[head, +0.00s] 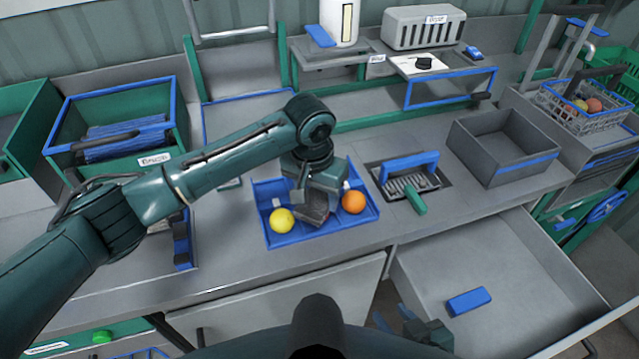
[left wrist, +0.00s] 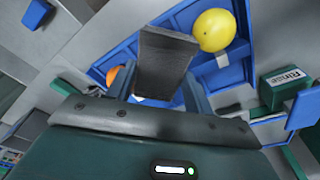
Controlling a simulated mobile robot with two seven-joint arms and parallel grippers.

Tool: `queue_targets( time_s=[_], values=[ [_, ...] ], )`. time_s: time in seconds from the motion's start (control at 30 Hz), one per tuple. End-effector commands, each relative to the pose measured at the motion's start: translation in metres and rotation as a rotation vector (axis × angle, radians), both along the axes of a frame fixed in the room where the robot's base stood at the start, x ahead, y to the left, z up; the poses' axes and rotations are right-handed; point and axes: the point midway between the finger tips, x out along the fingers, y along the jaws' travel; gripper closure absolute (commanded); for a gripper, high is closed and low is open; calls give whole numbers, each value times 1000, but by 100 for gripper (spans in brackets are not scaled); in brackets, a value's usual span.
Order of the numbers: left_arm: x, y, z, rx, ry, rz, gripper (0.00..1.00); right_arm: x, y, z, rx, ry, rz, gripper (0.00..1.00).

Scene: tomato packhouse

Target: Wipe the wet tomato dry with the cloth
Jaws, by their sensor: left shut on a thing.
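My left gripper (head: 318,198) is over the blue tray (head: 268,238), shut on a dark grey-brown piece that looks like the cloth (head: 314,213). In the left wrist view the cloth (left wrist: 166,62) stands out as a flat, stiff-looking slab between the fingers. A yellow tomato (head: 282,221) lies in the tray left of the cloth; it also shows in the left wrist view (left wrist: 214,30). An orange tomato (head: 353,202) lies to the right, partly hidden in the left wrist view. I cannot tell which is wet. My right gripper (head: 394,317) is low at the bottom, apparently open and empty.
A blue-handled grate (head: 410,165) with a green handle lies right of the tray. An empty grey bin (head: 505,150) stands further right. An open drawer (head: 500,262) holds a blue block (head: 469,302). A green crate (head: 165,105) with blue items stands at the back left.

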Motion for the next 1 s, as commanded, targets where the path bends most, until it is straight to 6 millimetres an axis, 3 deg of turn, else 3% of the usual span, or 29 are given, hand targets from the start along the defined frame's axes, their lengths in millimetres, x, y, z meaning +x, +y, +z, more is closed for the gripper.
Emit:
queue_targets(
  time_s=[0.4,1.0],
  values=[
    [-18,9,-2,6,10,0,66,0,0,22,0,0,0,64],
    [-13,7,-5,7,9,0,66,0,0,21,0,0,0,64]
  ],
)
